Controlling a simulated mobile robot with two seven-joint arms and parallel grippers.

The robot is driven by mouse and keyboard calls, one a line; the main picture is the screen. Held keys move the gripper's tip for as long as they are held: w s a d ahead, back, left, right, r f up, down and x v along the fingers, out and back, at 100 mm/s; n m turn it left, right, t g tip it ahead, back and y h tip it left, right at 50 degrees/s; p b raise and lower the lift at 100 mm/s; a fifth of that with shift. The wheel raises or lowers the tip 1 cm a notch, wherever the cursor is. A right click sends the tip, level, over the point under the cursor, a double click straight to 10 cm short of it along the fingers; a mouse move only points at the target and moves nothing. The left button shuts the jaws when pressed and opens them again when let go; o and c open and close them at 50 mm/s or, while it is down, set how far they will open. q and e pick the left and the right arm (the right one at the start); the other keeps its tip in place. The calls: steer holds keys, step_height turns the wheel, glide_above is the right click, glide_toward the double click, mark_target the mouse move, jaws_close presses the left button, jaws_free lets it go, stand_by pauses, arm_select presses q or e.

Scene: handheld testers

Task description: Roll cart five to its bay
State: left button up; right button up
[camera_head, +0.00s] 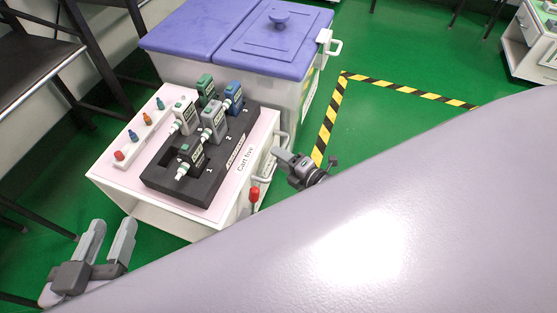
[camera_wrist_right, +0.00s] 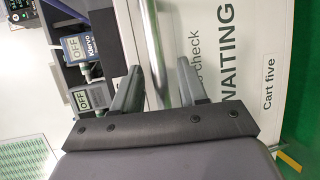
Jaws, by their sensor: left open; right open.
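Cart five (camera_head: 235,185) is white with a pale pink top and a printed name, left of centre in the head view. Its handle (camera_head: 268,165) is on the right side. My right gripper (camera_head: 284,156) is at this handle. In the right wrist view the open fingers (camera_wrist_right: 160,72) lie on either side of the metal handle bar (camera_wrist_right: 152,35), not closed on it. The cart's side panel (camera_wrist_right: 230,65) reads "WAITING" and "Cart five". My left gripper (camera_head: 112,228) is open and empty, lower left. Yellow-black floor tape (camera_head: 408,87) marks a bay, partly hidden by my grey body.
A black tray (camera_head: 152,180) with several testers and a row of coloured bottles (camera_head: 133,136) sit on the cart. A purple-lidded white cart (camera_head: 235,35) stands directly behind. A red-ended part (camera_head: 254,194) is on cart five's side. Dark stools stand left. Green floor inside the tape is clear.

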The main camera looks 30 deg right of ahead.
steer(key=shift+w+a+f, duration=0.15)
steer(key=shift+w+a, duration=0.05)
steer(key=shift+w, duration=0.3)
jaws_close()
steer(key=shift+s+d, duration=0.1)
steer(key=shift+d, duration=0.05)
